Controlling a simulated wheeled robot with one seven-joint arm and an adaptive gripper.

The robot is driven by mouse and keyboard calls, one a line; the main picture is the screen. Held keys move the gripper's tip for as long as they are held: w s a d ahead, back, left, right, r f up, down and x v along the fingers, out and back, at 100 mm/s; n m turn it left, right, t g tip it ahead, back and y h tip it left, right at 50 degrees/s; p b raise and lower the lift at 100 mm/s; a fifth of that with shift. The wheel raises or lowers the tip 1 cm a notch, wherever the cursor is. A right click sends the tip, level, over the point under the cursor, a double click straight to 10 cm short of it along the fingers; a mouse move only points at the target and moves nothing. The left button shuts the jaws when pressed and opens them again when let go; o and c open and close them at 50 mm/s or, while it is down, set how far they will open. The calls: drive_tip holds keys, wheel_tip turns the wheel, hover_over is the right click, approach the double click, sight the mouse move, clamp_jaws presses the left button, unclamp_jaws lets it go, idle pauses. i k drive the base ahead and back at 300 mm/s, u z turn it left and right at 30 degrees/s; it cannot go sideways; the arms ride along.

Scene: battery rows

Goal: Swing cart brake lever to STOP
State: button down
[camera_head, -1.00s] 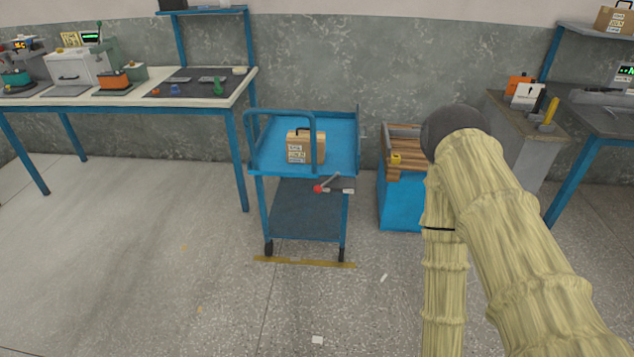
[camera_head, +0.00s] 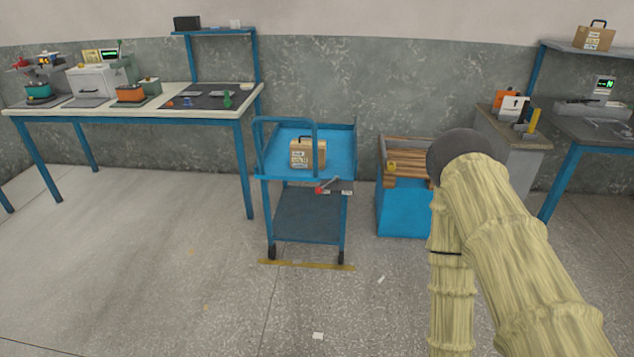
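The blue cart (camera_head: 335,162) stands in the middle, with a push handle on its near left side and a dark lower shelf. The brake lever (camera_head: 327,187) is on the cart's near right side, below the top tray. Its red knob is at the left end, and its arm runs toward a small plate at the right. The lettering on the plate is too small to read. My arm, in a pale yellow sleeve, fills the right foreground. My gripper does not show in the view.
A labelled box (camera_head: 308,153) sits on the cart tray. A blue bin (camera_head: 404,208) with wooden slats stands right of the cart. Workbenches stand left (camera_head: 120,115) and right (camera_head: 600,135). A yellow floor strip (camera_head: 305,265) lies before the cart. The floor in front is mostly clear.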

sight(318, 189)
drive_tip(key=u, duration=1.05)
drive_tip(key=i, duration=0.65)
drive_tip(key=z, duration=0.7)
